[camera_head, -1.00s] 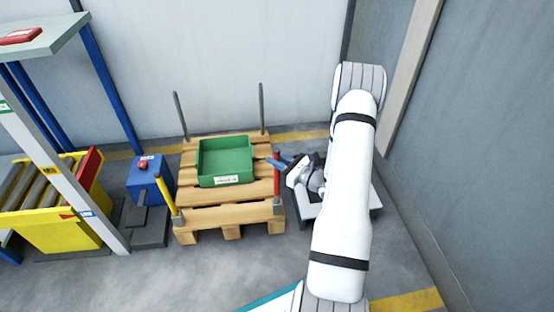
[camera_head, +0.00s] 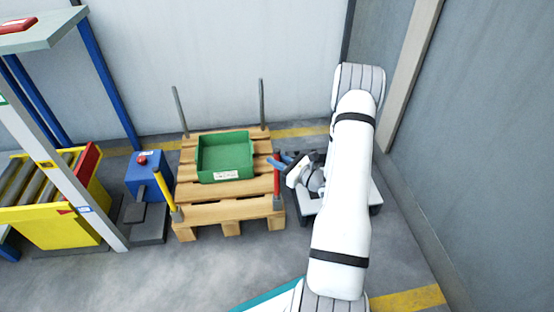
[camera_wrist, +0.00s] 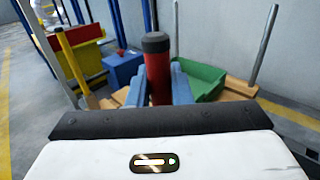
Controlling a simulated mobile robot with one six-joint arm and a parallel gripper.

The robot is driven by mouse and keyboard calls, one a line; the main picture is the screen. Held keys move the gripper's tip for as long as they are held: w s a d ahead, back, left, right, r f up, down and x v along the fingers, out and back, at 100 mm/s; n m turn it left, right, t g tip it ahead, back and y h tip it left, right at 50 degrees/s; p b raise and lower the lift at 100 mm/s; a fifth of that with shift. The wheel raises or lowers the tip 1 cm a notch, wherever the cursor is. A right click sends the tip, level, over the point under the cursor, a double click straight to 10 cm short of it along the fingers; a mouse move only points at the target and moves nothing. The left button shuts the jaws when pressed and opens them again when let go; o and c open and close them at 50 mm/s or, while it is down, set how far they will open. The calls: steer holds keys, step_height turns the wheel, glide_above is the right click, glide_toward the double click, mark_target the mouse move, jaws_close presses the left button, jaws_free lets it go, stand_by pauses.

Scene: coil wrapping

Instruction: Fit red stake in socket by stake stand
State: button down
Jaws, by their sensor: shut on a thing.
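The red stake (camera_head: 277,178) stands upright at the front right corner of the wooden pallet (camera_head: 232,214), its lower end at the grey socket (camera_head: 277,204) there. My gripper (camera_head: 278,162) reaches in from the right, its blue fingers shut around the upper part of the stake. In the wrist view the stake (camera_wrist: 158,75), with its black cap, stands upright between the blue fingers (camera_wrist: 157,88). The wrist view hides its lower end. How deep it sits in the socket I cannot tell.
A green bin (camera_head: 225,160) lies on the pallet. A yellow stake (camera_head: 165,190) stands at the front left corner, grey stakes (camera_head: 262,103) at the back. A blue box (camera_head: 149,175) with a red button stands left. A pale low stand (camera_head: 345,203) is partly behind my arm.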

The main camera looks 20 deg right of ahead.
steer(key=shift+f+b, duration=0.8)
steer(key=shift+f, duration=0.4)
steer(key=c, duration=1.2)
jaws_free()
steer(key=shift+c, duration=0.2)
steer(key=p+v, duration=0.3)
steer(key=v, duration=0.4)
steer(key=shift+s+d, duration=0.2)
steer(key=shift+s, duration=0.15)
steer(key=shift+r, duration=0.15)
